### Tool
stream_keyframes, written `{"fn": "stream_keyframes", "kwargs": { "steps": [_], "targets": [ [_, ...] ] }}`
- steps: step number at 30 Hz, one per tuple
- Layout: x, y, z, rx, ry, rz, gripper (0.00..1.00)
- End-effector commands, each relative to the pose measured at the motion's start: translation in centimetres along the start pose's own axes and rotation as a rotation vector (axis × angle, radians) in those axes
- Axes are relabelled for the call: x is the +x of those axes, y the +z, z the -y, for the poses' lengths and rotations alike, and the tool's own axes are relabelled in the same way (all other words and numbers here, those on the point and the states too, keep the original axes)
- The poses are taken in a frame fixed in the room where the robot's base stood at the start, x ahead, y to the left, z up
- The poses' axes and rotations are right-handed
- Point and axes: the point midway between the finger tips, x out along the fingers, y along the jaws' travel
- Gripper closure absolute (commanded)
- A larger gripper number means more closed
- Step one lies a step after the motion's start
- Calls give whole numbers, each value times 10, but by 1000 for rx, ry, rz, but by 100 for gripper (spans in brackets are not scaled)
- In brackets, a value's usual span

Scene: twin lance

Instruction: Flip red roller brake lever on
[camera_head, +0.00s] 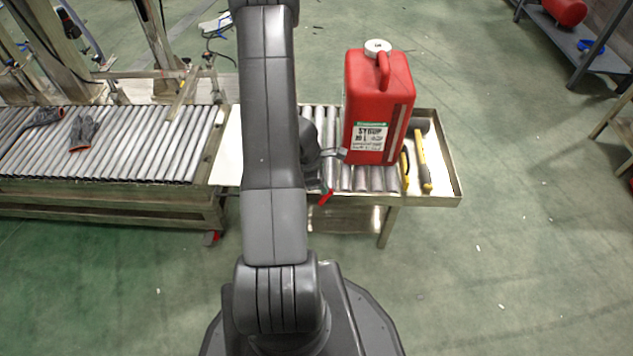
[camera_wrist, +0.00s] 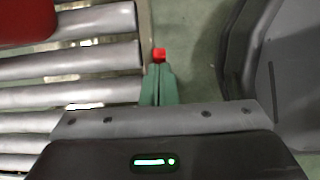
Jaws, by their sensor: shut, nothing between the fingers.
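The red brake lever (camera_head: 326,197) sticks out at the near edge of the roller conveyor, below the red canister. In the wrist view its red tip (camera_wrist: 159,54) shows just beyond my gripper (camera_wrist: 158,70). My gripper's green fingers are shut together and empty, beside the roller ends. Whether the fingertips touch the lever I cannot tell. The lever's lower part and pivot are hidden behind the fingers. In the head view my arm hides most of the gripper.
A red syrup canister (camera_head: 377,105) stands on the rollers (camera_head: 360,178). A metal tray (camera_head: 447,172) with yellow-handled tools adjoins on the right. Dark gloves (camera_head: 83,133) lie on the left conveyor section. The green floor in front is open.

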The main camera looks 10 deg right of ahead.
Motion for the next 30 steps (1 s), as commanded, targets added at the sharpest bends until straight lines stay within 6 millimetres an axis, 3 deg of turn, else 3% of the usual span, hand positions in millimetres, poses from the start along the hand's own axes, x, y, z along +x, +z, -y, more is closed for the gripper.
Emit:
{"fn": "stream_keyframes", "kwargs": {
  "steps": [3, 18, 30],
  "targets": [
    [2, 8, -1, 7, 1, -74, 100],
    [21, 29, 0, 2, -1, -67, 100],
    [25, 35, 0, 1, -1, -67, 100]
  ]
}}
